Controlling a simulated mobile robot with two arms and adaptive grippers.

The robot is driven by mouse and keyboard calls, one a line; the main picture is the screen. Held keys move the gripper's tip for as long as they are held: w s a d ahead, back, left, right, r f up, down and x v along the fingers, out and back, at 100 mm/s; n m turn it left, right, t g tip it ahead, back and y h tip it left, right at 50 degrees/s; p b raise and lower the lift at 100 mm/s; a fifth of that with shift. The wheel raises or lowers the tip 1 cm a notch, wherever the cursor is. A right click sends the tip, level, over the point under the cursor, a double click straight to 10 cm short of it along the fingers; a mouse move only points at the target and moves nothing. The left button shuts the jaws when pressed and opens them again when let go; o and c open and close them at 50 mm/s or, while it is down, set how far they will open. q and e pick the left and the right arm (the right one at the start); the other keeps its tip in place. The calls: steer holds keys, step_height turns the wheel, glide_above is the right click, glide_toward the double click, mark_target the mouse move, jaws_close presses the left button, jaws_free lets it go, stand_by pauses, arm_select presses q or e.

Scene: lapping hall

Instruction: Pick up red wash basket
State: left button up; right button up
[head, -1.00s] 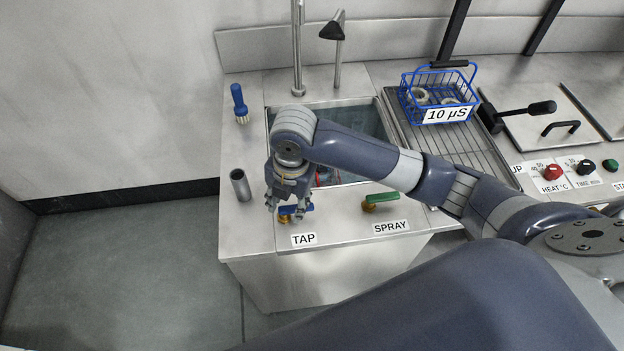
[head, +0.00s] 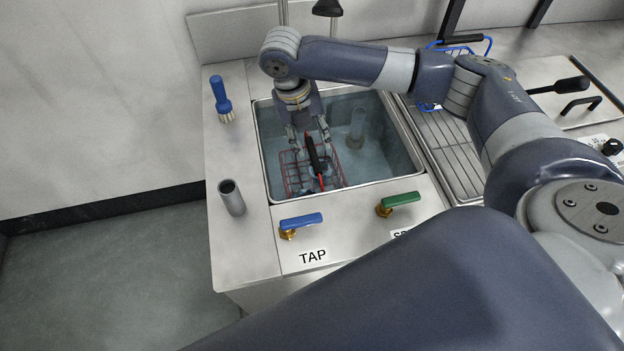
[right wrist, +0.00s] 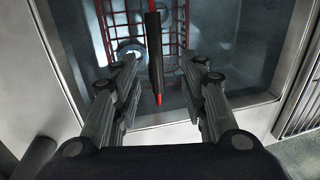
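The red wash basket (head: 333,181) is a wire basket low in the sink (head: 397,155), toward its left side. Its black-and-red handle (head: 314,158) stands up. My right gripper (head: 310,147) is over the sink, at the handle's upper part. In the right wrist view the basket (right wrist: 112,40) lies beyond the fingers, and the handle (right wrist: 154,60) shows between the two spread fingers (right wrist: 158,82), with a gap on each side. At least one pale ring-like part shows in the basket. My left gripper is not in view.
A blue tap lever (head: 301,220) and a green lever (head: 398,200) stand at the sink's front edge. A metal tube (head: 231,198) and a blue brush (head: 221,98) are on the left. A blue basket (head: 455,50) is partly hidden behind my arm, by the drain rack (head: 446,150).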

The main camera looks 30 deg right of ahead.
mark_target(313, 153)
steer(key=shift+d+f, duration=0.15)
steer(key=shift+f, duration=1.2)
steer(key=f, duration=0.4)
steer(key=shift+d+f+p, duration=0.3)
steer(key=shift+d, duration=0.1)
jaws_close()
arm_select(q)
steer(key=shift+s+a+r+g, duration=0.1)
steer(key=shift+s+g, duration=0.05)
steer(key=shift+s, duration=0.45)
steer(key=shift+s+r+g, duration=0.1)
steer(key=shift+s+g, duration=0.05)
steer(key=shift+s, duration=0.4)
arm_select(e)
steer(key=shift+w+r, duration=0.1)
steer(key=shift+r, duration=0.05)
